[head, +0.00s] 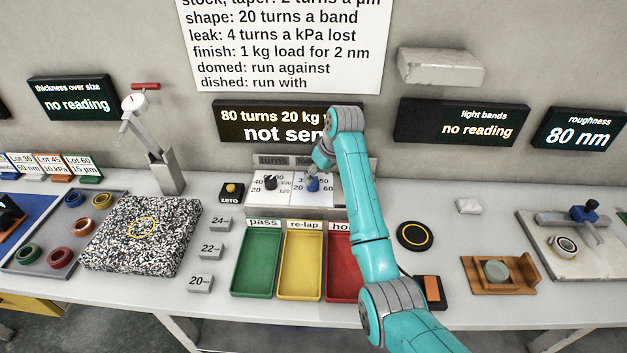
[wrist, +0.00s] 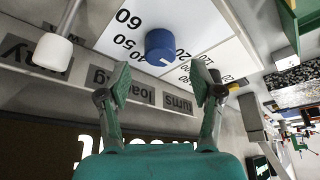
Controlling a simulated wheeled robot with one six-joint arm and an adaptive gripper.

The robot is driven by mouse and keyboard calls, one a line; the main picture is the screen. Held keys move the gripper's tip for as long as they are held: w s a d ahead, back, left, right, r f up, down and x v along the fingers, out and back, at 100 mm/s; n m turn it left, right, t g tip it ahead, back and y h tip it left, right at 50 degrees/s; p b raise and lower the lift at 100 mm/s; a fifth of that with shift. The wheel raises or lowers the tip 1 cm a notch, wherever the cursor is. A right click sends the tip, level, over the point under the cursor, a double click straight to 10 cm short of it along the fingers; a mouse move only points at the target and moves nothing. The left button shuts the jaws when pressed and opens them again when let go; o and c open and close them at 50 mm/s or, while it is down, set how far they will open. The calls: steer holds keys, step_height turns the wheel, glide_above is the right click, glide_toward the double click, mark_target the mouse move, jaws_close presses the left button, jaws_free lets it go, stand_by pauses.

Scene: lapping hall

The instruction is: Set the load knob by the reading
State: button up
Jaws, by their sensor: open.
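The load knob is blue and sits on a white dial plate numbered in tens; it shows in the head view (head: 313,185) and large in the wrist view (wrist: 160,45). My gripper (wrist: 161,72) is open, its two fingers apart with the knob between and just beyond their tips. I see no grip on it. In the head view my gripper (head: 317,172) is above the knob and partly covers its dial. The black turns knob (head: 271,182) is to its left. The display (head: 240,122) reads "80 turns 20 kg" and "not sen…", its end hidden by my arm. The roughness display (head: 577,130) reads 80 nm.
The wall sheet (head: 285,50) reads "finish: 1 kg load for 2 nm". A white-tipped lever (wrist: 53,50) stands beside the load dial. Green (head: 257,263), yellow (head: 300,265) and red (head: 342,267) trays lie in front. Light bands (head: 463,124) and thickness (head: 72,97) displays show no reading.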

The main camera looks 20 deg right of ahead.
mark_target(314, 181)
steer(key=shift+x, duration=2.25)
steer(key=c, duration=1.1)
steer(key=shift+c, duration=0.2)
